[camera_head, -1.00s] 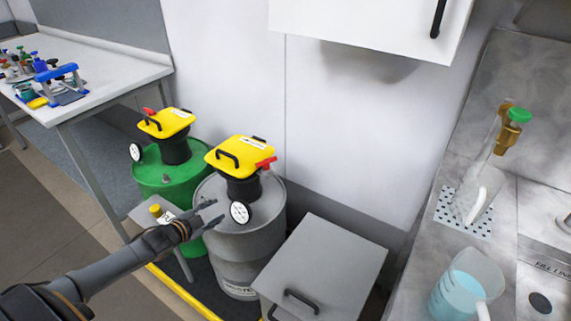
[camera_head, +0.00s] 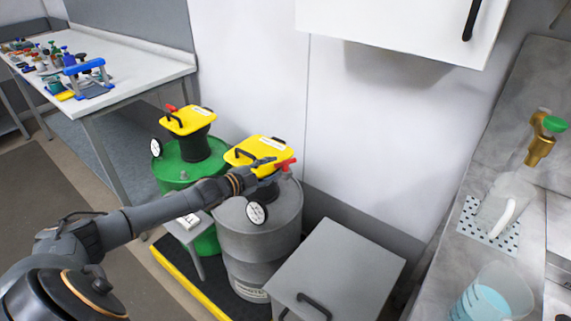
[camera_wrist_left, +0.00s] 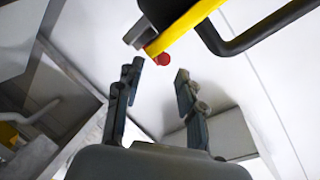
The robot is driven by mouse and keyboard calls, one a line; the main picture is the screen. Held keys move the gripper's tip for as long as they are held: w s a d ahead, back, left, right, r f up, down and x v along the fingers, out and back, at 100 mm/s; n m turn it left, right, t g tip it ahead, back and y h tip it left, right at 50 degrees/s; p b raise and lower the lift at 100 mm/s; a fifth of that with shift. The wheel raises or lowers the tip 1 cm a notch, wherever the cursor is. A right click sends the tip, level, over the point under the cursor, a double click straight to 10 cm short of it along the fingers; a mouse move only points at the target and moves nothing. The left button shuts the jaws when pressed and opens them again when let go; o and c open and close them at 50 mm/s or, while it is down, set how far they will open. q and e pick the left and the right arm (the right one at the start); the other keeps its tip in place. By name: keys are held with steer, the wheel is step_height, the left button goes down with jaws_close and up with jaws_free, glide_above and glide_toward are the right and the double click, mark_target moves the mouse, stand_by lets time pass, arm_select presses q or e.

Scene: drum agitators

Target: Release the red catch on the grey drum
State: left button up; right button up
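The grey drum (camera_head: 258,235) stands on the floor platform with a yellow-lidded agitator head (camera_head: 248,151) on top. Its red catch (camera_head: 287,164) sticks out at the right side of the yellow lid. My left gripper (camera_head: 268,165) is at the front of the lid, just left of the catch. In the left wrist view my left gripper (camera_wrist_left: 158,74) is open and empty. The red catch (camera_wrist_left: 163,59) shows there between and beyond the fingertips, under the yellow lid's edge (camera_wrist_left: 183,28). I cannot tell whether a finger touches it. My right gripper is not in view.
A green drum (camera_head: 178,174) with a similar yellow head stands behind left. A grey box (camera_head: 340,262) with a black handle is at the front right. A white wall cabinet (camera_head: 390,25) hangs above. A sink counter is at right, a cluttered white table (camera_head: 140,85) at left.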

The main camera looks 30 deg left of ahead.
mark_target(281, 165)
arm_select(q)
steer(key=shift+x, duration=3.4)
jaws_close()
